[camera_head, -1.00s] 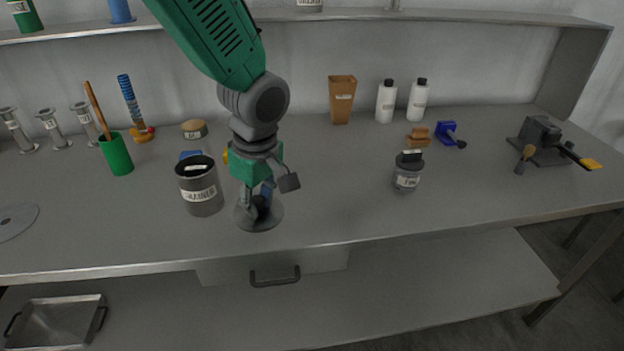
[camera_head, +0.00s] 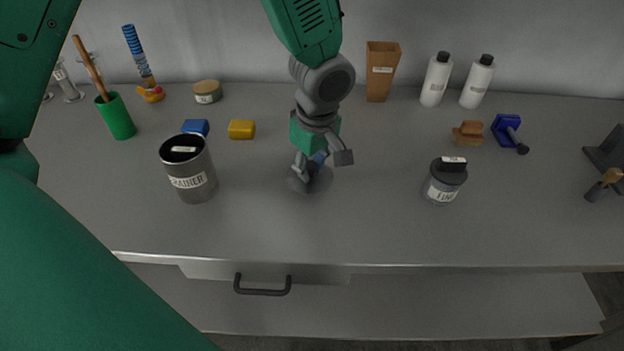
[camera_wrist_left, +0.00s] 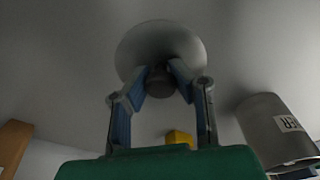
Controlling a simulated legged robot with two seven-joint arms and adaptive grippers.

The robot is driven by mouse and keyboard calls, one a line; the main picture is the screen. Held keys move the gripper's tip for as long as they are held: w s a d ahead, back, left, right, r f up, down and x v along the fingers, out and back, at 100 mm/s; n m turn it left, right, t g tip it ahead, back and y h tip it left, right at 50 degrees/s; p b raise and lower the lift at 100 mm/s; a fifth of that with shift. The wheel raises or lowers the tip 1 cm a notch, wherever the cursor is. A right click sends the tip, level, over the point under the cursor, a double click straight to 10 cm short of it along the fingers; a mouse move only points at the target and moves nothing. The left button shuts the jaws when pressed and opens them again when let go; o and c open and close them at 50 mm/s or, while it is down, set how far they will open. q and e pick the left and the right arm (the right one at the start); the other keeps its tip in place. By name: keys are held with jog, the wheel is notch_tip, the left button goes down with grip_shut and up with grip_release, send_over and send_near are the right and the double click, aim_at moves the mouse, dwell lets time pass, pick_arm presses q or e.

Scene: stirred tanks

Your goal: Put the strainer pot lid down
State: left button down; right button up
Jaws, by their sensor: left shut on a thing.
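The strainer pot lid (camera_head: 323,184) is a grey disc with a dark knob, right of the strainer pot (camera_head: 194,183) and apart from it. My left gripper (camera_head: 309,170) is above the lid and shut on its knob. The left wrist view shows the lid (camera_wrist_left: 145,40) and its knob between my blue-padded fingers (camera_wrist_left: 161,82). The lid looks level and low over the bench; I cannot tell whether it touches. The pot stands upright, with a dark opening and a label, and also shows in the wrist view (camera_wrist_left: 260,120). My right gripper is not in view.
A blue block (camera_head: 195,127) and a yellow block (camera_head: 242,130) lie behind the pot. A labelled dark-lidded jar (camera_head: 443,188) stands to the right. A brown container (camera_head: 380,75) and white bottles stand at the back. Bare bench (camera_head: 380,220) lies around the lid.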

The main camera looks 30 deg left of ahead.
aim_at(313, 177)
pick_arm(q)
jog(key=shift+d+f, duration=0.25)
jog(key=shift+f, duration=0.15)
jog(key=f, duration=0.2)
jog(key=shift+s+d+f, duration=0.15)
jog(key=shift+d+f, duration=0.15)
jog(key=shift+d, duration=0.1)
jog(key=shift+a+f, duration=0.15)
jog(key=shift+a, duration=0.3)
jog(key=c, duration=1.4)
grip_release()
jog(key=shift+a, duration=0.15)
